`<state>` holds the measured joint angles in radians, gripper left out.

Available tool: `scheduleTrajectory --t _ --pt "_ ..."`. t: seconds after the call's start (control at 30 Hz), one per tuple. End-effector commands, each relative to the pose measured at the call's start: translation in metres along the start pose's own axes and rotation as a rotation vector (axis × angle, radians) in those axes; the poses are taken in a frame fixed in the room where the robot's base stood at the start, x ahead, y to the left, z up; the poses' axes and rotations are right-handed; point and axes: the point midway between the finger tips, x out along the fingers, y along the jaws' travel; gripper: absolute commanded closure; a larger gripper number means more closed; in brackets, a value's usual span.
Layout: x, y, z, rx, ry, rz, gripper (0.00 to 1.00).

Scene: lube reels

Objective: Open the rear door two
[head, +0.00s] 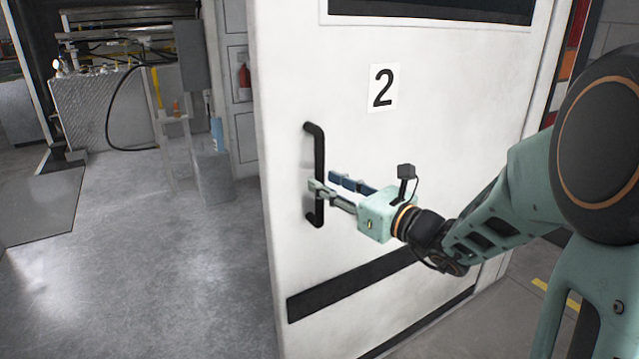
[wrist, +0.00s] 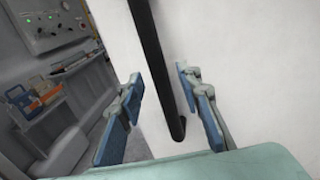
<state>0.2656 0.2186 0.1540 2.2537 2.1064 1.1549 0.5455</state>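The white door (head: 420,150) with the number 2 sign (head: 382,88) stands at an angle, its left edge free with open floor beside it. A black vertical bar handle (head: 314,150) is on its left side. My gripper (head: 324,182) is at the lower half of the handle. In the wrist view my gripper (wrist: 160,84) is open. Its two blue-padded fingers are apart, with the handle (wrist: 157,60) running between them. Gaps show on both sides of the handle, and its lower end lies nearer the right finger. Contact cannot be told.
Clear grey floor (head: 150,235) lies left of the door. A grey box (head: 213,175) and a stand stand behind it, with a ribbed metal unit (head: 98,105) farther back. A control panel (wrist: 47,25) shows beyond the door edge in the wrist view.

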Motion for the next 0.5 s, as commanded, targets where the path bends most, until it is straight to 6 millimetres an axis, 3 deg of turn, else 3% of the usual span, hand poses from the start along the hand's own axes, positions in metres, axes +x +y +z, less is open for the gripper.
scheduleTrajectory --t 0.2,0.5 --pt "0.026 0.0 -0.001 -0.001 0.0 0.001 0.68" --pt "0.03 0.0 0.0 0.0 0.001 -0.001 0.68"
